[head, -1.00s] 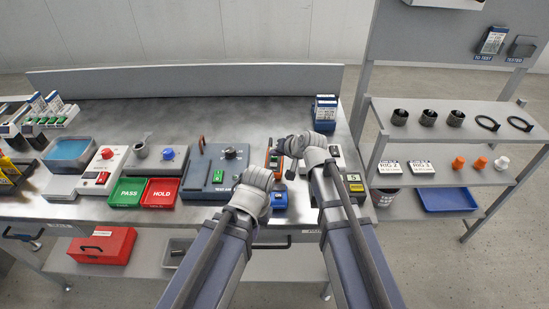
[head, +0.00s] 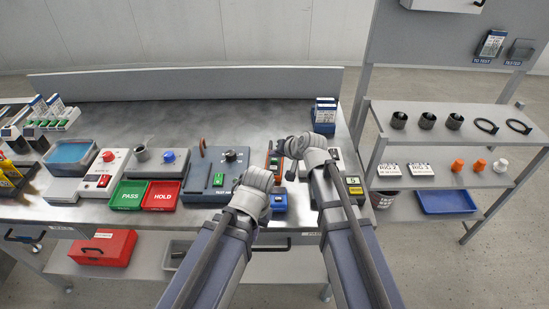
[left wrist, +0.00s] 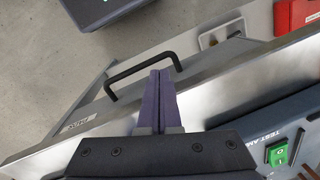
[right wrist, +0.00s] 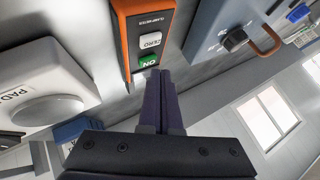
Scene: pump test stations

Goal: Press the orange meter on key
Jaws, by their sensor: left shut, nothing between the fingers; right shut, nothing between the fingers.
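The orange meter (head: 274,161) lies on the bench, partly behind my right gripper in the head view. In the right wrist view the meter (right wrist: 125,28) shows its "CLAMP METER" label, a white ZERO key (right wrist: 151,41) and a green ON key (right wrist: 149,61). My right gripper (right wrist: 160,72) is shut and empty, its tips right beside the ON key; I cannot tell whether they touch it. My left gripper (left wrist: 160,74) is shut and empty, above the bench front near a black drawer handle (left wrist: 143,70).
The grey-blue test box (head: 205,186) stands left of the meter. A white block with a round pad (right wrist: 50,85) is close beside the meter. Blue boxes (head: 325,113) stand behind.

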